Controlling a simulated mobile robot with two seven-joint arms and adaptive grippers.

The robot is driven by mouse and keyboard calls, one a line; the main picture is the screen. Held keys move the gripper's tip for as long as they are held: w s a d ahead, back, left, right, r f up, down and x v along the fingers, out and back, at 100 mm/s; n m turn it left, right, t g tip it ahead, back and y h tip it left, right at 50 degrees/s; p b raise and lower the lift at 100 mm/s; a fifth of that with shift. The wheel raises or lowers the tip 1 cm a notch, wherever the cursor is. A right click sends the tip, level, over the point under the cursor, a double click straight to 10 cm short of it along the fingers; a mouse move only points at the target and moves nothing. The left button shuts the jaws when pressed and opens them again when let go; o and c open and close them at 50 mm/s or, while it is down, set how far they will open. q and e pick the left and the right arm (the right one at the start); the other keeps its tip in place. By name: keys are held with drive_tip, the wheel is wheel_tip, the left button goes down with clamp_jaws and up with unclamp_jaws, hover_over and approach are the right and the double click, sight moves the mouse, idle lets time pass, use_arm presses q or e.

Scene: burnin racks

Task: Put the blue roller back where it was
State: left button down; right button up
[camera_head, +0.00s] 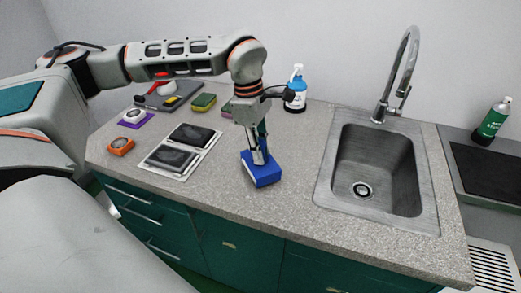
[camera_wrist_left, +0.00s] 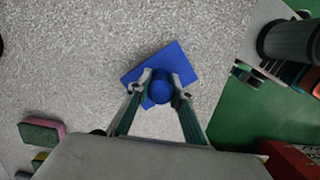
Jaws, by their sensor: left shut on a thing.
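The blue roller (camera_head: 261,170) has a blue rectangular block at its foot, on the grey counter (camera_head: 300,215) near the front edge, left of the sink. My left gripper (camera_head: 258,155) comes down on it from above and is shut on it. In the left wrist view the fingertips (camera_wrist_left: 162,84) close around a rounded blue upper part, and the blue block (camera_wrist_left: 160,62) spreads out beneath. The fingers hide part of the roller. I cannot tell whether the block touches the counter. My right gripper is not in view.
A white tray with two dark panels (camera_head: 168,172) lies left of the roller. Behind are a green-yellow sponge (camera_head: 204,102) and a blue pump bottle (camera_head: 295,97). An orange item (camera_head: 121,147) lies far left. The sink (camera_head: 345,165) is right. Counter between roller and sink is clear.

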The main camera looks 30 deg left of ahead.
use_arm(q)
drive_tip(key=shift+s+f, duration=0.2)
drive_tip(key=shift+f, duration=0.55)
drive_tip(key=c, duration=1.8)
unclamp_jaws()
drive_tip(key=shift+f, duration=0.1)
drive_tip(key=shift+w+r, duration=0.1)
drive_tip(key=shift+r, duration=0.25)
drive_tip(key=r, duration=0.4)
drive_tip(key=a+r, duration=0.1)
drive_tip(key=r, duration=0.3)
drive_tip(key=a+r+p, duration=0.1)
drive_tip(key=r, duration=0.4)
drive_tip(key=shift+d, duration=0.1)
